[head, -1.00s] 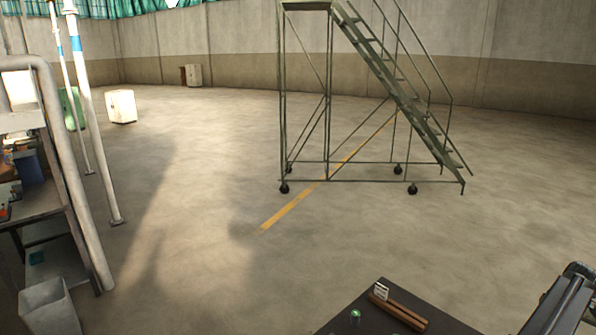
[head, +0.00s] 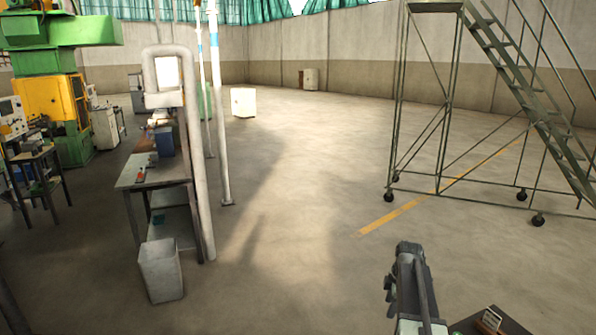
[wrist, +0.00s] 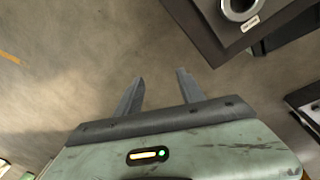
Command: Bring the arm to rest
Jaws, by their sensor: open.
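My gripper (wrist: 158,77) shows in the wrist view with its two grey fingers spread apart. Nothing is between them, and the concrete floor lies beyond. In the head view part of my arm (head: 412,290) stands upright at the lower middle. I cannot make out the fingers there.
A dark surface (head: 468,326) with a brown wooden holder (head: 505,321) is right of my arm. The wrist view shows a dark block with a metal ring (wrist: 240,8). A rolling stair (head: 450,110), workbench (head: 150,178) and grey bin (head: 161,271) stand around open floor.

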